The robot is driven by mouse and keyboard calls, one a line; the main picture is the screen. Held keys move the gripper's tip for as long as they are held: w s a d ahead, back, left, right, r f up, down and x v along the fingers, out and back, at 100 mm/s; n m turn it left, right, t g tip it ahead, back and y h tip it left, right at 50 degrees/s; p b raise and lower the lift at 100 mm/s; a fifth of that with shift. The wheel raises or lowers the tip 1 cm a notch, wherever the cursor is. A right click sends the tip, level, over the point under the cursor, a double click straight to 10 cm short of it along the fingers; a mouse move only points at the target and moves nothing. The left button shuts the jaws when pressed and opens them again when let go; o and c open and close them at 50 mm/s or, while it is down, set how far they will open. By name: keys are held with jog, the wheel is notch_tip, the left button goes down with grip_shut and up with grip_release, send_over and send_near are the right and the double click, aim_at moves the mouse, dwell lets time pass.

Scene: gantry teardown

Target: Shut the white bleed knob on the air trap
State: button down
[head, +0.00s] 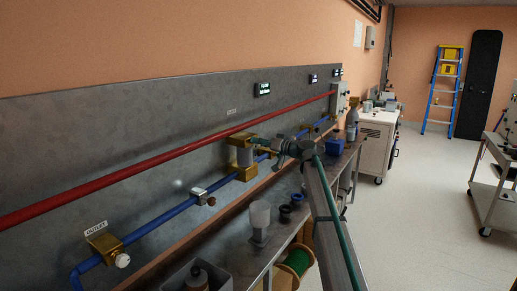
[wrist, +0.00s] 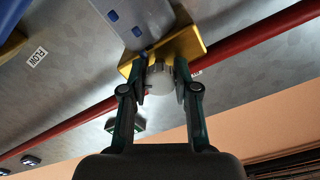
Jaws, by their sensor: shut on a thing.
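In the wrist view a white knob (wrist: 160,77) sits against a brass block (wrist: 187,45), with a pale grey-blue body (wrist: 128,20) on the block's other side. My gripper (wrist: 162,84) has one finger on each side of the knob and is shut on it. In the head view my gripper (head: 272,147) reaches the right side of the upper brass block (head: 241,138), which sits on a pale cylinder (head: 244,157). The gripper hides the knob there. The knob's turn angle is hard to read.
A red pipe (head: 180,152) runs close above the block along the grey wall panel (head: 70,150). A blue pipe (head: 160,221) carries a clamp (head: 203,197) and an outlet fitting (head: 104,246) with its own white knob. A pale cup (head: 260,214) stands on the bench below.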

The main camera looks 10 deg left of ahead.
jog(key=m+b, duration=0.1)
jog(key=m, duration=0.1)
jog(key=shift+f+m, duration=0.1)
jog(key=shift+m, duration=0.3)
jog(key=m, duration=0.3)
jog(key=shift+m, duration=0.3)
jog(key=m, duration=0.5)
jog(key=shift+m+p, duration=0.3)
jog(key=shift+p, duration=0.1)
jog(key=c, duration=0.9)
grip_release()
jog(key=shift+o, duration=0.2)
jog(key=v, duration=1.2)
